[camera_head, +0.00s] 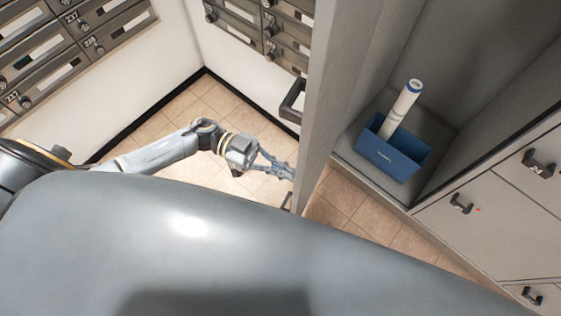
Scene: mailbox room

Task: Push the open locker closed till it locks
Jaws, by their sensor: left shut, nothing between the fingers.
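The open locker (440,85) is at the upper right in the head view, with its grey door (335,80) swung out. The door shows nearly edge-on, with a dark handle (292,101) on its left face. Inside the locker stands a blue box (393,155) with a white rolled tube (402,106) leaning in it. My left gripper (291,174) is shut, with its fingertips at the left side of the door near its lower edge. I cannot tell whether they touch it. My right gripper is not in view.
Closed grey lockers with dark handles (461,204) are at the right. Mailboxes (75,45) line the walls at the upper left, and more (262,28) hang at the top middle. The tiled floor (185,108) is clear. My own body fills the lower part of the view.

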